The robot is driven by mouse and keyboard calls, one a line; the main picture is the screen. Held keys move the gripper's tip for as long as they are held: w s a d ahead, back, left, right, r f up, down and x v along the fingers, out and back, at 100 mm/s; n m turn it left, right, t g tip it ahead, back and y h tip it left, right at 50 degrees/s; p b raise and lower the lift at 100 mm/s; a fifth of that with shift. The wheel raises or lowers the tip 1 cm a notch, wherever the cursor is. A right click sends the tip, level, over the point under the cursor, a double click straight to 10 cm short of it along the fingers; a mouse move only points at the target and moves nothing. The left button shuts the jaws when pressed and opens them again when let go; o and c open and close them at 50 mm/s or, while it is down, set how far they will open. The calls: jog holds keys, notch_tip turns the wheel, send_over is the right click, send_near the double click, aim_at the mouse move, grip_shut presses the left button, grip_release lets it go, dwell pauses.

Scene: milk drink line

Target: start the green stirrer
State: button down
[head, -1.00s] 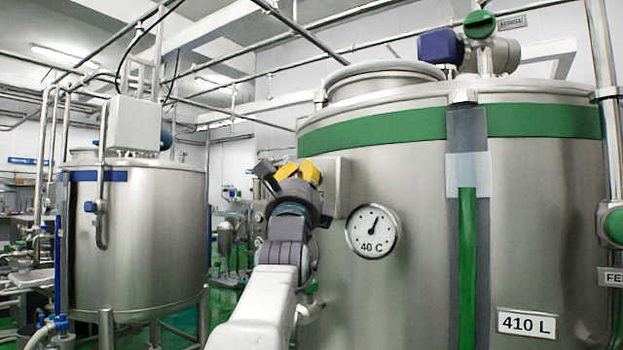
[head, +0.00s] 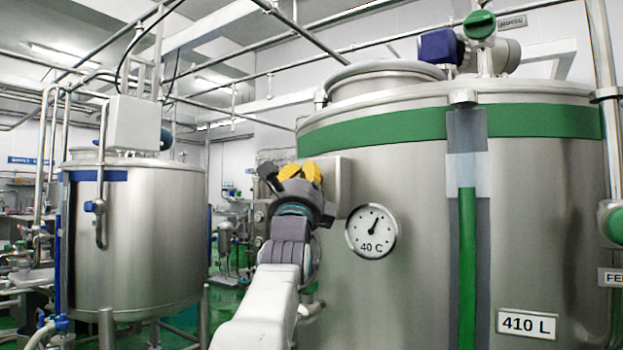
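A large steel tank with a green band (head: 375,133) fills the right half of the head view. On top are a blue motor-like part (head: 440,47) and a green round knob or handwheel (head: 480,24). A grey box (head: 336,178) is fixed to the tank's left side. My gripper (head: 292,172), dark with yellow parts, is in front of this box and hides most of its face. Any buttons there are hidden. Whether the gripper touches the box, and how far its fingers are apart, I cannot tell.
A round gauge (head: 371,231) reading 40 C is just right of my arm. A green level strip (head: 467,265) and a "410 L" plate (head: 527,323) are farther right. A blue-banded tank (head: 135,240) stands at left. Green floor shows between the tanks.

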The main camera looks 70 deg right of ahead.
jog(key=shift+s+d, duration=0.1)
jog(key=shift+d, duration=0.4)
dwell(0.7)
jog(key=shift+a, duration=0.2)
jog(key=shift+a+b, duration=0.5)
jog(key=shift+a, duration=0.2)
jog(key=shift+w, duration=0.2)
